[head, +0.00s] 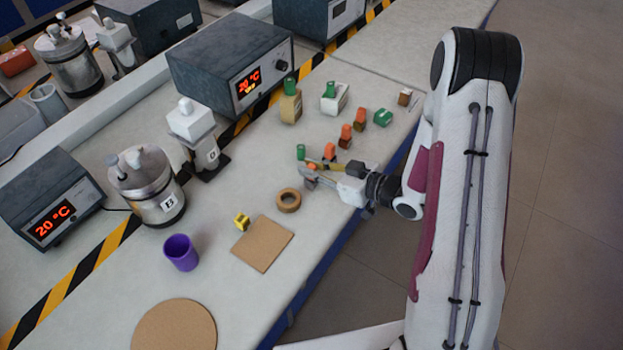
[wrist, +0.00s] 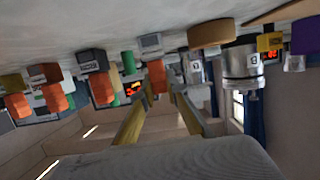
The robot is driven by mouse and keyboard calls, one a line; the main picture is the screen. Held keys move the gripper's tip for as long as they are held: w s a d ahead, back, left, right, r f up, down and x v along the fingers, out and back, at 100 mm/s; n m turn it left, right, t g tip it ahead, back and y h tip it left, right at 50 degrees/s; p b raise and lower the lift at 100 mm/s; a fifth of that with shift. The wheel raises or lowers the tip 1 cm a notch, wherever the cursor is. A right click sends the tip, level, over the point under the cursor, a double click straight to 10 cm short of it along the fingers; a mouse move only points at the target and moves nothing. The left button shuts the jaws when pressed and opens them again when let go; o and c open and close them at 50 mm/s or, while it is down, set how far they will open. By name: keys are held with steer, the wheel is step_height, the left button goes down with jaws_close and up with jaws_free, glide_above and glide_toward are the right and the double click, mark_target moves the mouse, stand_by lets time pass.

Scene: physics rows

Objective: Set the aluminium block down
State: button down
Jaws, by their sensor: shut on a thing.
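The aluminium block looks to be the small grey block with an orange knob (wrist: 151,43) that shows ahead of my fingers in the wrist view. In the head view a little of its grey body (head: 309,183) shows at my fingertips. My gripper (head: 313,174) is shut on it, low over the bench. In the wrist view the fingertips (wrist: 158,88) close about the orange knob (wrist: 157,75). That view is upside down, and I cannot tell whether the block touches the bench. My fingers hide part of it in the head view.
Orange-knobbed blocks (head: 345,138) stand behind my gripper, with green-knobbed ones (head: 290,104) further back. A tan ring (head: 288,200), yellow piece (head: 241,221), square cork mat (head: 250,252) and purple cup (head: 181,252) lie to the left. The square mat's surface is clear.

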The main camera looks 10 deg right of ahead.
mark_target(311, 166)
steer(key=shift+r, duration=0.15)
steer(key=shift+r, duration=4.85)
steer(key=s+a+n+g+y, duration=0.2)
steer(key=s+a+g, duration=0.15)
steer(key=a, duration=0.75)
steer(key=s+a+n+g+y, duration=0.1)
steer(key=s+a+n+g, duration=0.2)
steer(key=a, duration=0.8)
steer(key=s+a+n+g+y, duration=0.1)
steer(key=s+a+n+g, duration=0.3)
steer(key=s+a, duration=1.2)
steer(key=shift+s+a+r, duration=0.15)
steer(key=shift+s+a, duration=0.1)
steer(key=shift+a, duration=0.35)
